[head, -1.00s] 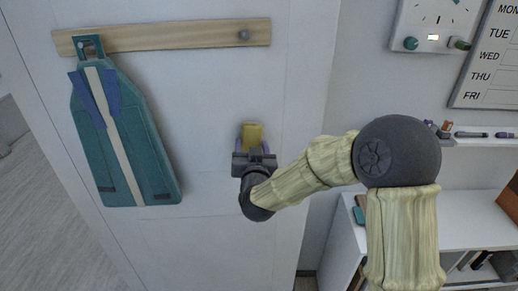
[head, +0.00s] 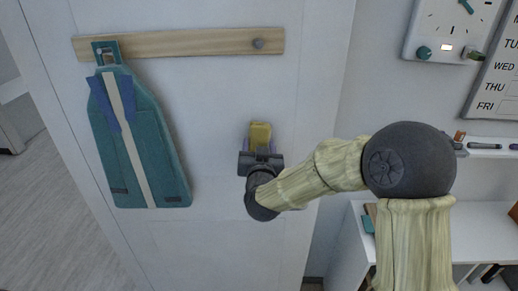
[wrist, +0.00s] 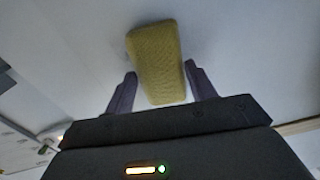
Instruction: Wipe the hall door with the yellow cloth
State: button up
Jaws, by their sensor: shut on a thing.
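The yellow cloth (head: 260,134) is a small folded block held between the fingers of my gripper (head: 260,147). In the wrist view the cloth (wrist: 157,62) sits between the two dark fingers of my gripper (wrist: 160,88), its far end close to the white surface. My gripper is shut on it. The white hall door (head: 215,95) stands behind the cloth. Whether the cloth touches the door I cannot tell for certain.
A wooden rail (head: 185,43) with pegs crosses the upper door. A teal apron-shaped item (head: 135,140) hangs from its left end. The lower door is clear.

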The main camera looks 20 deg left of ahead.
jog(key=shift+r, duration=0.1)
jog(key=shift+w+d+b, duration=0.25)
jog(key=shift+d, duration=0.4)
jog(key=shift+w+d+b, duration=0.2)
jog(key=shift+d, duration=0.45)
jog(key=shift+w+d+b, duration=0.25)
jog(key=shift+d, duration=0.4)
jog(key=shift+w+d+b, duration=0.2)
jog(key=shift+d+b, duration=0.1)
jog(key=shift+d, duration=0.2)
jog(key=shift+w+d+b, duration=0.25)
jog(key=shift+d, duration=0.45)
jog(key=shift+w+d+b, duration=0.2)
jog(key=shift+w+d, duration=0.05)
jog(key=shift+d, duration=0.45)
jog(key=shift+w+d+b, duration=0.35)
jog(key=shift+d, duration=0.6)
jog(key=shift+w+d+b, duration=0.3)
jog(key=shift+d+b, duration=0.05)
jog(key=shift+d, duration=0.55)
jog(key=shift+b, duration=0.4)
jog(key=shift+a, duration=0.1)
